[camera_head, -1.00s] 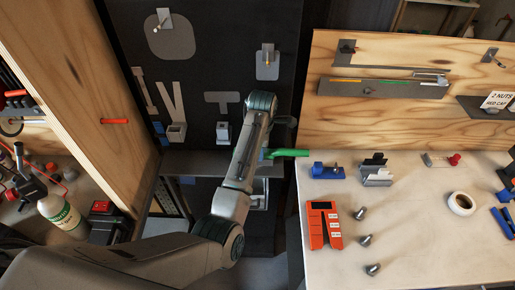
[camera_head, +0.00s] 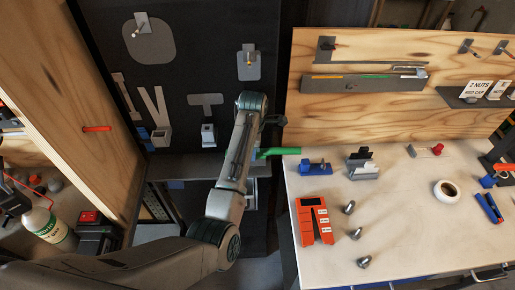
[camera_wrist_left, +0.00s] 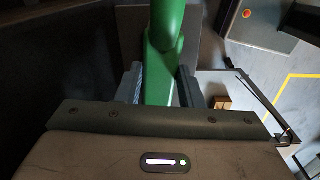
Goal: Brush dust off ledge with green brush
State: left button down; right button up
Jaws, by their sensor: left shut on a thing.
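My left gripper (camera_head: 258,155) is shut on the green brush (camera_head: 282,152). In the head view the brush's green handle sticks out to the right of the gripper, and the arm hides the rest. The left wrist view shows the green brush (camera_wrist_left: 164,50) upright between the two dark fingers (camera_wrist_left: 160,86); its bristles cannot be made out. The grey ledge (camera_head: 184,167) runs along the foot of the black panel, left of the gripper. The arm covers the ledge's right part. Dust cannot be made out on it. My right gripper is not in view.
A workbench (camera_head: 400,220) on the right holds an orange block (camera_head: 307,220), several metal pegs, a tape roll (camera_head: 446,191) and blue tools. A wooden side wall (camera_head: 75,90) stands left of the black panel (camera_head: 190,70). Small blocks stand near the ledge.

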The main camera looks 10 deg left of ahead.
pick_arm(q)
jog(key=shift+s+a, duration=0.2)
jog(key=shift+a, duration=0.6)
jog(key=shift+s+a, duration=0.15)
jog(key=shift+a, duration=0.6)
jog(key=shift+w+d, duration=0.25)
jog(key=shift+d, duration=1)
jog(key=shift+w+d, duration=0.2)
jog(key=shift+d, duration=1.05)
jog(key=shift+s+a, duration=0.5)
jog(key=shift+a, duration=0.25)
jog(key=shift+s+a, duration=0.45)
jog(key=shift+a, duration=0.3)
jog(key=shift+s+a, duration=0.5)
jog(key=shift+a, duration=0.25)
jog(key=shift+w+d, duration=0.15)
jog(key=shift+d, duration=0.5)
jog(key=shift+w+d, duration=0.15)
jog(key=shift+d, duration=1.8)
jog(key=shift+w+a+f, duration=0.1)
jog(key=shift+a+f, duration=0.05)
jog(key=shift+a, duration=0.6)
jog(key=shift+s+a, duration=0.35)
jog(key=shift+a, duration=0.5)
jog(key=shift+s+a, duration=0.1)
jog(key=shift+a, duration=0.75)
jog(key=shift+d, duration=0.1)
